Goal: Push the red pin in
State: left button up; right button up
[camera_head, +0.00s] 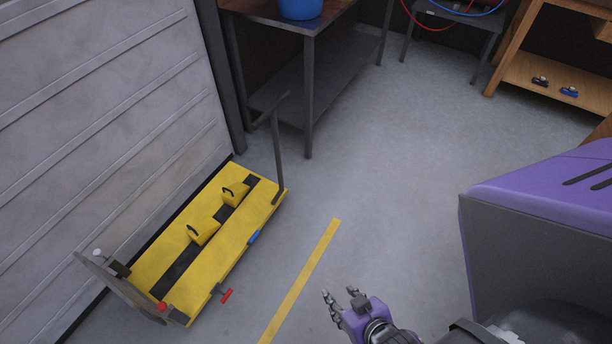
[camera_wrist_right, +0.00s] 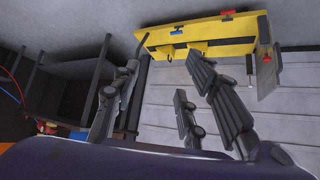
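A yellow motorcycle lift (camera_head: 222,240) lies low on the floor at the left, and it shows upside down at the top of the right wrist view (camera_wrist_right: 205,35). A red pin with a bar-shaped head (camera_head: 226,296) sticks out from the lift's near long side, with a short shaft showing between head and lift. In the right wrist view the red pin (camera_wrist_right: 228,13) is at the top. My right gripper (camera_head: 341,299) is open and empty, to the right of the pin and apart from it, beyond the yellow floor line. My left gripper is not in view.
A blue part (camera_head: 254,237) sits on the same lift side. A red knob (camera_head: 162,307) is at the lift's near end, beside an upright plate (camera_head: 118,287). A grey post (camera_head: 278,160) rises at the far end. Floor between gripper and lift is clear, with a yellow line (camera_head: 303,277).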

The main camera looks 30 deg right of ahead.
aim_at(162, 306)
jog(key=z, duration=0.3)
jog(key=u, duration=1.4)
jog(key=j+z, duration=0.45)
jog(key=j, duration=0.3)
jog(key=z, duration=1.15)
jog(key=u, duration=1.15)
jog(key=j+z, duration=0.25)
jog(key=j, duration=0.15)
jog(key=j+z, duration=0.25)
jog(key=j, duration=0.15)
